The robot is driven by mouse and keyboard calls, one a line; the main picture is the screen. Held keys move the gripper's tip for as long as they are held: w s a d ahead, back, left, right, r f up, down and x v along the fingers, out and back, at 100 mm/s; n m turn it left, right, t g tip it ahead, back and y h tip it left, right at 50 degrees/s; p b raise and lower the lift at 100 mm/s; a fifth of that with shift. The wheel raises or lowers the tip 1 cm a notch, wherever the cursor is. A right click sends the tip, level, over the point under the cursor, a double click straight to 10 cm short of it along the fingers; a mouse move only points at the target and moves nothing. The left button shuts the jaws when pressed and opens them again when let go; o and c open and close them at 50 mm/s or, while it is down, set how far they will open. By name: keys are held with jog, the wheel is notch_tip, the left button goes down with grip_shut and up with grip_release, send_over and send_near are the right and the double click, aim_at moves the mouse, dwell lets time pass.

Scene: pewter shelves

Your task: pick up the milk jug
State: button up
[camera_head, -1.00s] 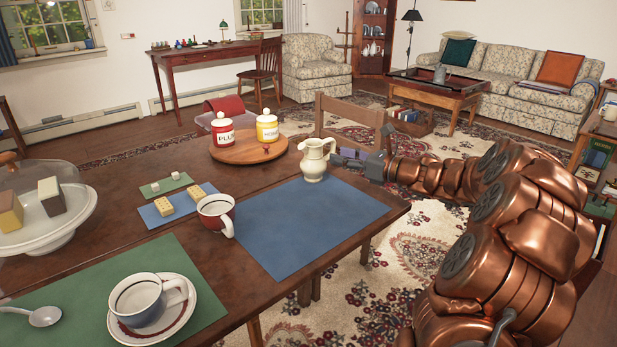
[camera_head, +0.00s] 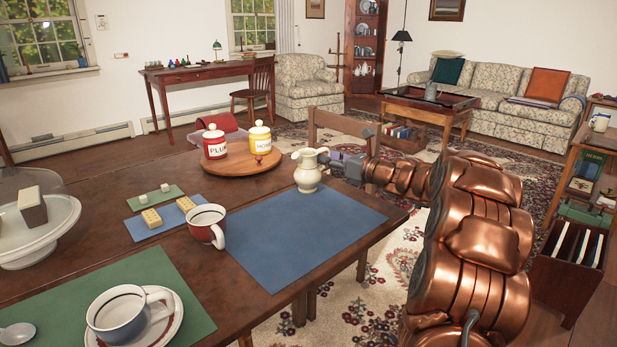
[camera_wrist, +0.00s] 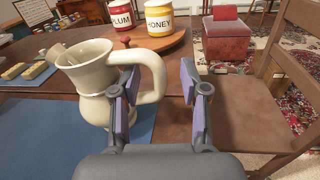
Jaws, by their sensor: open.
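The milk jug (camera_head: 308,172) is cream-coloured, with a spout and a looped handle. It stands upright at the far right corner of the blue mat (camera_head: 290,225) on the table. It also shows large at the left of the wrist view (camera_wrist: 92,78), its handle to the right. My gripper (camera_head: 335,162) is beside the jug on its right, at about handle height. In the wrist view my gripper (camera_wrist: 157,90) is open, with purple pads. The left finger overlaps the jug's handle and body in the picture; I cannot tell whether it touches. No object is gripped between the fingers.
A round wooden tray (camera_head: 238,162) with the PLUM jar (camera_head: 214,145) and HONEY jar (camera_head: 260,140) stands behind the jug. A wooden chair (camera_wrist: 285,85) is close on the right. The blue mat's front is clear.

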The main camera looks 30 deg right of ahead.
jog(key=shift+w+r, duration=0.1)
jog(key=shift+w, duration=0.1)
grip_shut()
dwell(0.3)
dwell(0.3)
